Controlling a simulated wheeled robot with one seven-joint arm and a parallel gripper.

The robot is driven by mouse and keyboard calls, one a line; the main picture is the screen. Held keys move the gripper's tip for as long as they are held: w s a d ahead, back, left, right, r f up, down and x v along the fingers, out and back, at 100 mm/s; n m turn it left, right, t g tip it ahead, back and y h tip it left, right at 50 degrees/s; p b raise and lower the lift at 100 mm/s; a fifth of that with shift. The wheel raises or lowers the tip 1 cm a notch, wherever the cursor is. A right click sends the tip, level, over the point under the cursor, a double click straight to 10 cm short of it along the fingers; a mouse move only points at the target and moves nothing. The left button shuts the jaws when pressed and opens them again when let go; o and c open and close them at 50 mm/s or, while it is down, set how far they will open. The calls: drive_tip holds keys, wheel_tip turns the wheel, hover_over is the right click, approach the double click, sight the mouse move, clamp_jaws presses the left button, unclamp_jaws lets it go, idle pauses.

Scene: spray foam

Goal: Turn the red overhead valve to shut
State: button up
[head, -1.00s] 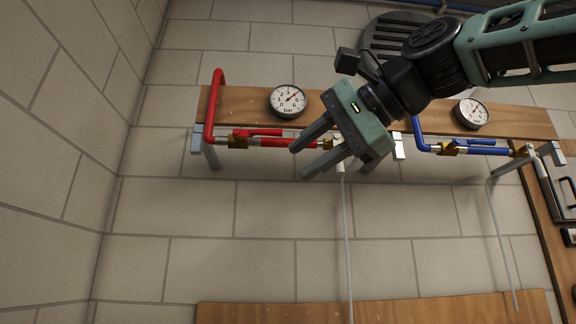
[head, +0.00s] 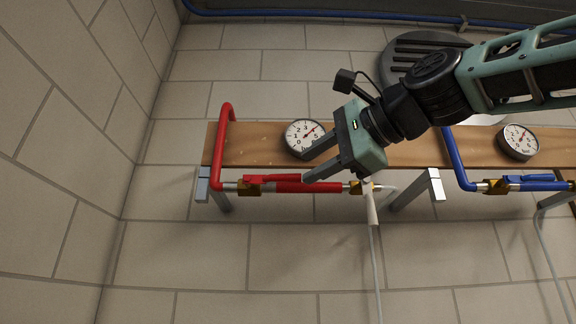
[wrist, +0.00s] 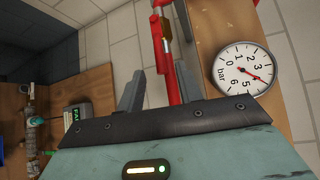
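The red valve (head: 249,187) has a brass body and sits on a horizontal red pipe below a wooden board. Its red lever (head: 285,178) lies along the pipe, pointing right. My gripper (head: 304,166) is open and empty, its fingers pointing left. In the head view its fingertips overlap the area just above the lever's right part; I cannot tell whether they touch it. In the wrist view the red pipe and lever (wrist: 160,45) show ahead, between and beyond the two fingers (wrist: 158,88).
A round gauge (head: 304,138) is on the wooden board (head: 260,145) close to my fingers; it also shows in the wrist view (wrist: 245,70). A white nozzle (head: 371,205) with a thin hose hangs right of the red pipe. A blue pipe (head: 455,160) stands further right. The wall below is clear.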

sight(291, 175)
drive_tip(key=p+x, duration=0.2)
drive_tip(key=x, duration=0.4)
drive_tip(key=shift+w+a, duration=0.25)
clamp_jaws()
